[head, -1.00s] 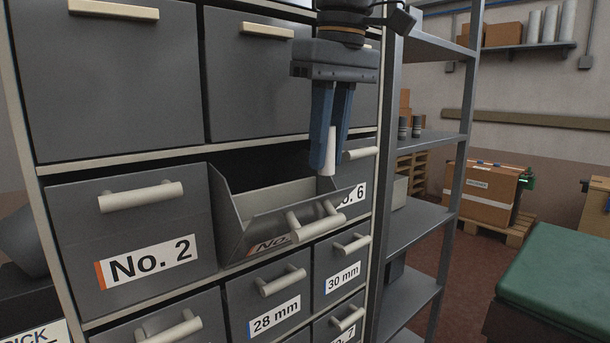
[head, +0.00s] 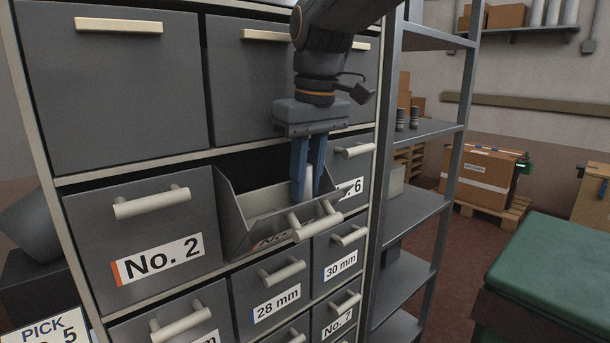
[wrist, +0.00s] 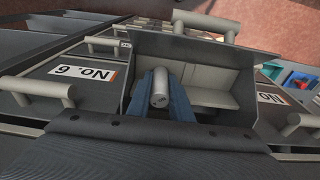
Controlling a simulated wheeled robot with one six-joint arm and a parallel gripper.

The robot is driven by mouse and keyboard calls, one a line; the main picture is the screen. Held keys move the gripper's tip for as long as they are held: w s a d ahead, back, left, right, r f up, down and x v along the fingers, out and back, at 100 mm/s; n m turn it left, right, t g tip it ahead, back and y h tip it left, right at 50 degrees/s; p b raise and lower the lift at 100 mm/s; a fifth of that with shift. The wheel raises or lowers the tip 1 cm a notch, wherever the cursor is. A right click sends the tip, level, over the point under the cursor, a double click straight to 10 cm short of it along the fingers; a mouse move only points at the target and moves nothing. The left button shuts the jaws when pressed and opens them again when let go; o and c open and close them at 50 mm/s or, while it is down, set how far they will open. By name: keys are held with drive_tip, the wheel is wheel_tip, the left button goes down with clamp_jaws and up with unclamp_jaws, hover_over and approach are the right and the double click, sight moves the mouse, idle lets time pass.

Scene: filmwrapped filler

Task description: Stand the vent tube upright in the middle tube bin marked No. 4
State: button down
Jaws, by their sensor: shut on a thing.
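The vent tube is a short pale cylinder, held between the blue fingers of my gripper (head: 307,178). In the wrist view the tube (wrist: 160,88) shows end-on between the fingertips. The middle tube bin (head: 234,218) is tilted open between the No. 2 and No. 6 bins. Its label is mostly hidden by its handle and the angle, so the number cannot be read. My fingers point down into the mouth of this bin, nearer its right side. The bin's pale inside (wrist: 208,78) shows beside the tube in the wrist view. The tube's lower end is hidden in the head view.
The No. 2 bin (head: 140,240) and the No. 6 bin (wrist: 75,75) flank the open bin, both shut. Smaller drawers, including the 28 mm drawer (head: 272,298), sit below. Shut grey bins are above. A grey shelf rack (head: 425,215) stands to the right.

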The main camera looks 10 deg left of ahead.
drive_tip(key=shift+f, duration=0.25)
drive_tip(key=c, duration=1.6)
unclamp_jaws()
drive_tip(key=shift+r, duration=0.1)
drive_tip(key=r, duration=0.4)
drive_tip(key=d+r+b, duration=0.1)
drive_tip(key=r, duration=0.3)
drive_tip(key=s+r+b, duration=0.1)
drive_tip(key=r, duration=0.3)
drive_tip(key=shift+s+d, duration=0.1)
drive_tip(key=shift+d, duration=0.05)
